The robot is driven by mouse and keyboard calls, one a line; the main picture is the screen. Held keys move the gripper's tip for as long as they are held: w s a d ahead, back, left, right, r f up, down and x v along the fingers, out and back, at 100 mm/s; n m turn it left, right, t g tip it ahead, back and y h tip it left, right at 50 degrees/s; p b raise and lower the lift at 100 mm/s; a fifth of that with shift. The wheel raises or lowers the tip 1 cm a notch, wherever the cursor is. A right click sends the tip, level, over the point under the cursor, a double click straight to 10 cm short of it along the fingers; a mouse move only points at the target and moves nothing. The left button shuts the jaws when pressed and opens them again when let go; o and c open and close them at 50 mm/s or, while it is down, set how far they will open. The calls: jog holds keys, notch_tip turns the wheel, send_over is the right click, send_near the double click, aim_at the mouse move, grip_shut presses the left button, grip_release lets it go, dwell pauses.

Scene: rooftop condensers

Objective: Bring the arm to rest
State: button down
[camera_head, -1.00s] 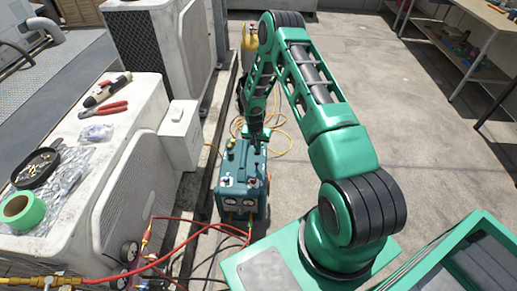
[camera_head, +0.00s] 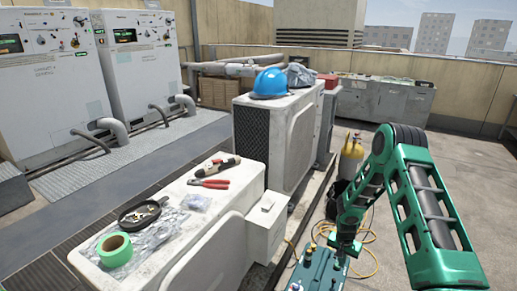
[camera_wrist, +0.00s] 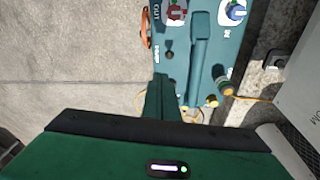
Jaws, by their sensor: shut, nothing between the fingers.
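My green arm (camera_head: 425,200) is bent, with its elbow high and its forearm reaching down at the right of the head view. My gripper (camera_head: 346,246) points down just above the teal machine (camera_head: 318,272). In the wrist view my gripper (camera_wrist: 165,98) shows as narrow green fingers, shut and empty, near the machine's top (camera_wrist: 183,60). The machine's handle, a red knob and a blue knob show there. I cannot tell whether the fingertips touch the machine.
A white condenser unit (camera_head: 225,195) at the left carries green tape (camera_head: 115,249), a pan (camera_head: 143,213) and red-handled pliers (camera_head: 210,183). A blue helmet (camera_head: 270,83) sits on another condenser behind. A yellow cylinder (camera_head: 350,158) stands beyond my arm. Open floor (camera_head: 480,165) lies at right.

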jog(key=s+d+r, duration=0.2)
jog(key=s+r, duration=0.3)
jog(key=r, duration=0.7)
jog(key=s+d+r+n, duration=0.15)
jog(key=s+r, duration=0.35)
jog(key=r, duration=0.6)
jog(key=s+d+r, duration=0.2)
jog(key=s+r, duration=0.3)
jog(key=r, duration=0.7)
jog(key=s+a+r, duration=0.2)
jog(key=s+r, duration=0.2)
jog(key=s, duration=0.4)
jog(key=s+a+r+y, duration=0.1)
jog(key=s+a+r, duration=0.1)
jog(key=s, duration=0.7)
jog(key=s+a+r, duration=0.2)
jog(key=s+r, duration=0.3)
jog(key=s, duration=0.4)
jog(key=shift+s+r+n+g+y, duration=0.2)
jog(key=shift+r+n+g+y, duration=0.1)
jog(key=shift+n+g+y, duration=0.1)
jog(key=shift+a, duration=0.1)
